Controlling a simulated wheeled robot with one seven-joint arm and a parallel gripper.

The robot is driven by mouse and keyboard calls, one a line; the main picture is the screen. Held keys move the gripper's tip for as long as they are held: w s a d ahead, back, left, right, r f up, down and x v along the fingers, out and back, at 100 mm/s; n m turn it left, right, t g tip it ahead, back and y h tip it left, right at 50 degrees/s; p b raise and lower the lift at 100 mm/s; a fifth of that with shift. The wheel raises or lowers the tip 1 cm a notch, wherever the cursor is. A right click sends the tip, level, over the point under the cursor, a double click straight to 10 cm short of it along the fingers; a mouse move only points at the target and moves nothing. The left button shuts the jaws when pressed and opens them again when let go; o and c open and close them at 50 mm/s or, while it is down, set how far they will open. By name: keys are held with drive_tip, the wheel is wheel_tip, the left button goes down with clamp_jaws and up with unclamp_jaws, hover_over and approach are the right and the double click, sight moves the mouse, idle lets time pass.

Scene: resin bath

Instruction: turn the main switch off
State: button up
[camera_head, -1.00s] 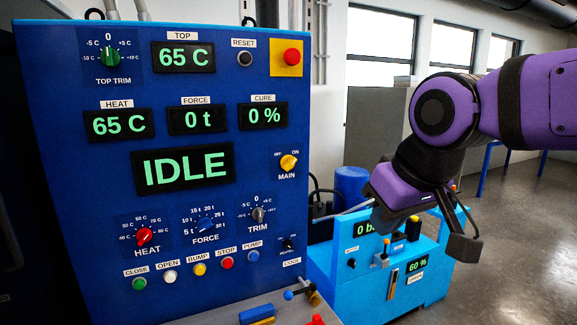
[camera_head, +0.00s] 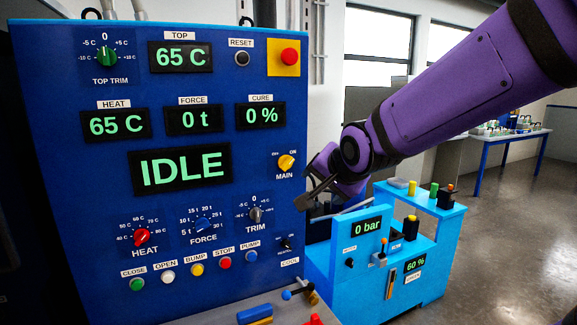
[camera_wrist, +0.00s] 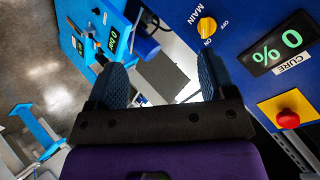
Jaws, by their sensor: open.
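The main switch (camera_head: 286,162) is a yellow knob labelled MAIN on the right part of the blue control panel. Its pointer appears turned toward ON, and the panel displays are lit. The switch also shows in the wrist view (camera_wrist: 207,28), at the top, beyond the tip of the right-hand finger. My gripper (camera_head: 312,192) is just right of and below the switch, close to the panel's right edge and apart from the knob. In the wrist view my gripper (camera_wrist: 160,68) is open, with nothing between its two fingers.
A red emergency button (camera_head: 290,55) on a yellow plate and a black reset button (camera_head: 243,59) sit above the switch. The trim knob (camera_head: 255,214) is below it. A light-blue pump unit (camera_head: 345,262) stands right of the panel. Open floor lies farther right.

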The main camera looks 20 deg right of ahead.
drive_tip(key=w+d+f+m+t, duration=0.1)
drive_tip(key=w+f+m+t, duration=0.15)
drive_tip(key=w+m, duration=0.45)
drive_tip(key=m+t+y, duration=0.1)
drive_tip(key=m+t, duration=0.4)
drive_tip(key=m, duration=0.4)
approach(288, 164)
drive_tip(key=w, duration=1)
drive_tip(key=shift+d, duration=0.1)
drive_tip(key=c, duration=0.9)
